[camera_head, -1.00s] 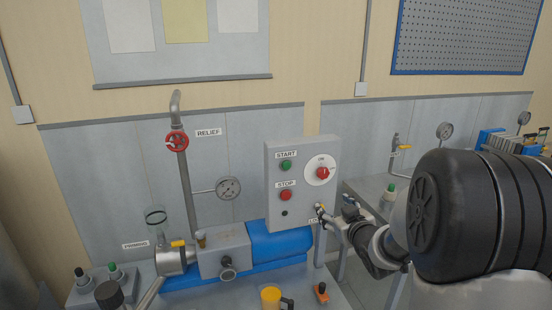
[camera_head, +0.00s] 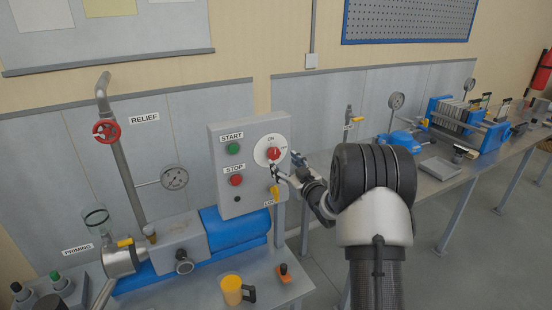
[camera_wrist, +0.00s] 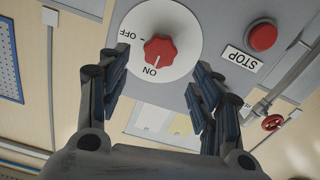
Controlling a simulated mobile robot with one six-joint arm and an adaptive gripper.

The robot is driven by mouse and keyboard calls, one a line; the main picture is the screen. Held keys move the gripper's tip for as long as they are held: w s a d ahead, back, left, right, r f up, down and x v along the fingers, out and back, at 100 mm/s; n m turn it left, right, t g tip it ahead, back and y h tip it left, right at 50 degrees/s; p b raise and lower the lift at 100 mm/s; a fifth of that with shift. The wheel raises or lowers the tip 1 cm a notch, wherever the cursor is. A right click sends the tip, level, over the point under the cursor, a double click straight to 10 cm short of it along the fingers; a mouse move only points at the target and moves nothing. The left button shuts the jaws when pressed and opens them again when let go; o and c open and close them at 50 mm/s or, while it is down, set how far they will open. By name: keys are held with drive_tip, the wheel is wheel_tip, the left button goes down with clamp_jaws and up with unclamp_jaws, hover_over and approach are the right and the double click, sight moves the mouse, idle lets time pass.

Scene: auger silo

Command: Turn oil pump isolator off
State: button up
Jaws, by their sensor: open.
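The isolator is a red knob (camera_head: 273,153) on a white round dial (camera_head: 262,160), on the front of a grey control box (camera_head: 222,190). In the wrist view the red knob (camera_wrist: 160,50) sits between and beyond my fingers, with its white pointer mark towards ON. OFF is printed to the left there. My gripper (camera_head: 285,168) is just in front of the dial; in the wrist view the gripper (camera_wrist: 160,85) is open, with one finger on each side of the knob. I see no clear contact with the knob.
A green START button (camera_head: 233,149) and a red STOP button (camera_head: 236,181) are left of the dial. A yellow mug (camera_head: 232,290) stands on the bench. A red RELIEF valve wheel (camera_head: 106,131) is farther left.

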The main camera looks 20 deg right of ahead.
sight(275, 154)
drive_tip(key=w+b, duration=0.1)
drive_tip(key=w, duration=0.6)
drive_tip(key=shift+a, duration=0.1)
drive_tip(key=shift+c, duration=0.4)
drive_tip(key=c, duration=1)
